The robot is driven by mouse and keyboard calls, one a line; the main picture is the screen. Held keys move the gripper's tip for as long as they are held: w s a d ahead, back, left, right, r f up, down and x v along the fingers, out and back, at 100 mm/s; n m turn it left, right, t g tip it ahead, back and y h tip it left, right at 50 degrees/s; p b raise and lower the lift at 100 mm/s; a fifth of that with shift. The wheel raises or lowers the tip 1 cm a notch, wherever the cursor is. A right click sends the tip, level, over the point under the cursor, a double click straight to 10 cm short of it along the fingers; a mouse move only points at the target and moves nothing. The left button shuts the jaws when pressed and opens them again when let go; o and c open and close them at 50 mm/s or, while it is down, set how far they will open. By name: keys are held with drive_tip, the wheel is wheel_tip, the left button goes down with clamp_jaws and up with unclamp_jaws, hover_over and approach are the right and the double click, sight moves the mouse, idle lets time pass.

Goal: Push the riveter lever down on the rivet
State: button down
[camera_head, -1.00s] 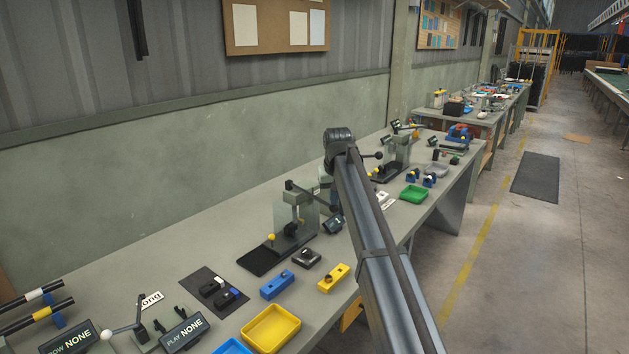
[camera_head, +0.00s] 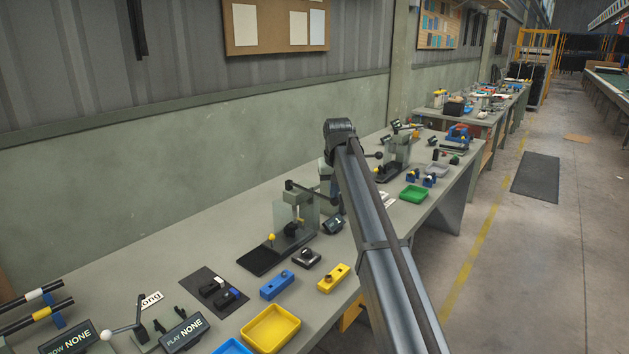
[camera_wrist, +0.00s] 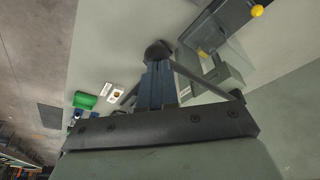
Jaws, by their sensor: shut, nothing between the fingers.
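The riveter (camera_head: 298,205) is a grey press with a dark base and a clear guard, standing on the bench in the head view. Its dark lever (camera_head: 305,191) slopes slightly down to the right towards my arm. In the wrist view the lever (camera_wrist: 205,80) appears to run to a dark round knob (camera_wrist: 158,48). My gripper (camera_wrist: 158,70) is shut and empty, with its blue-grey fingertips at or just behind this knob; I cannot tell whether they touch. In the head view my arm hides the lever's end and the fingers. I cannot make out the rivet.
A yellow-tipped post (camera_head: 271,238) stands at the riveter's base. A small display (camera_head: 333,224) is beside it. Blue (camera_head: 277,285) and yellow (camera_head: 333,279) blocks and a yellow tray (camera_head: 270,329) lie in front. A second press (camera_head: 397,150) and a green tray (camera_head: 413,194) are farther along.

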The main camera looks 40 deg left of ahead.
drive_tip(key=shift+a+r, duration=0.15)
drive_tip(key=shift+r, duration=3.3)
wheel_tip(320, 180, up, 7)
